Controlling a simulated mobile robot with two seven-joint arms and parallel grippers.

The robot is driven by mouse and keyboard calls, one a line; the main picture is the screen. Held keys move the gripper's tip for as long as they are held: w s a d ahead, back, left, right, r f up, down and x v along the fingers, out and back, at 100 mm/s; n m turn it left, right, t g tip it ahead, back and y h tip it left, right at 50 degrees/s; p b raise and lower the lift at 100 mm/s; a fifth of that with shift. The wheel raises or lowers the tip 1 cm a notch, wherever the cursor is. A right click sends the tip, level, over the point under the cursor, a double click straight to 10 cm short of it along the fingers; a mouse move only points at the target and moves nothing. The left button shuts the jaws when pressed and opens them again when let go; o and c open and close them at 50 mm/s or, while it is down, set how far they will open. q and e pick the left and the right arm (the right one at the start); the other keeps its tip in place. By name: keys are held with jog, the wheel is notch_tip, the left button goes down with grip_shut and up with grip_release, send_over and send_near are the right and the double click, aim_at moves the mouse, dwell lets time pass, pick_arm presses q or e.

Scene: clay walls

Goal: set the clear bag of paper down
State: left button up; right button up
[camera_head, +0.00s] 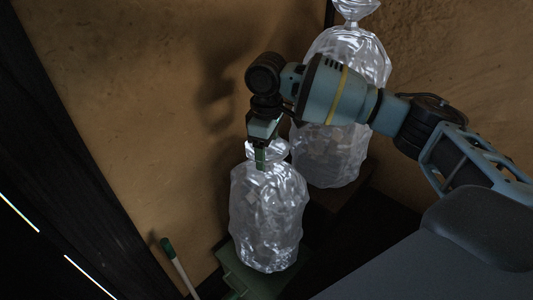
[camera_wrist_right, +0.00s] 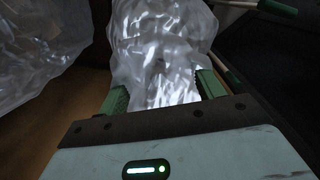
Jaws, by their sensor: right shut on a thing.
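A clear bag of paper (camera_head: 268,215) hangs upright below my right gripper (camera_head: 262,158) in the head view. The right gripper is shut on the bag's gathered neck. In the right wrist view the same bag (camera_wrist_right: 155,50) lies between the green fingers of the gripper (camera_wrist_right: 163,90). The bag's lower end is over or on a green surface (camera_head: 245,278); I cannot tell if it touches. My left gripper is not in view.
A second, larger clear bag (camera_head: 335,155) stands behind my right arm against the clay wall (camera_head: 140,90). A stick with a green end (camera_head: 175,262) leans at the lower left. A dark post (camera_head: 70,150) runs along the left.

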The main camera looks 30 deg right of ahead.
jog(key=shift+f, duration=0.75)
jog(key=o, duration=1.7)
jog(key=shift+f, duration=0.1)
notch_tip(320, 180, up, 12)
jog(key=shift+r+p, duration=0.1)
jog(key=shift+p, duration=0.25)
